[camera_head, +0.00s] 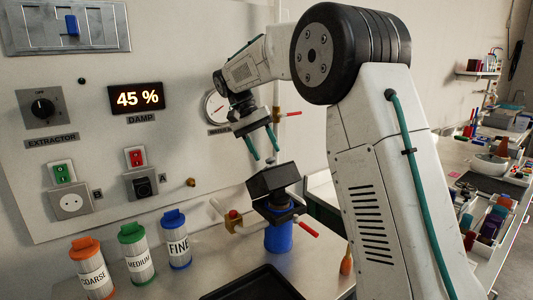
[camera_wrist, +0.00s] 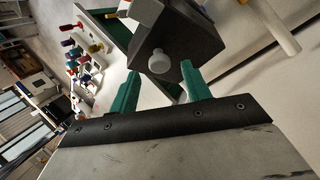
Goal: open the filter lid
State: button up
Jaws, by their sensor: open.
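The filter housing has a blue body (camera_head: 278,237) standing at the bench's back, with a black collar above it. Its black lid (camera_head: 273,179) sits on top and looks tilted; I cannot tell whether it is lifted off its seat. My gripper (camera_head: 263,158) is above and just left of the lid, pointing down, open and empty. In the wrist view its two teal fingers (camera_wrist: 158,74) are apart, with the knob between their tips; contact is not visible.
Coarse (camera_head: 92,275), medium (camera_head: 137,260) and fine (camera_head: 178,248) filters stand at left. A black tray (camera_head: 255,285) lies in front. The damp display (camera_head: 136,97) reads 45 %.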

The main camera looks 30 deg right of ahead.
jog(key=v, duration=0.6)
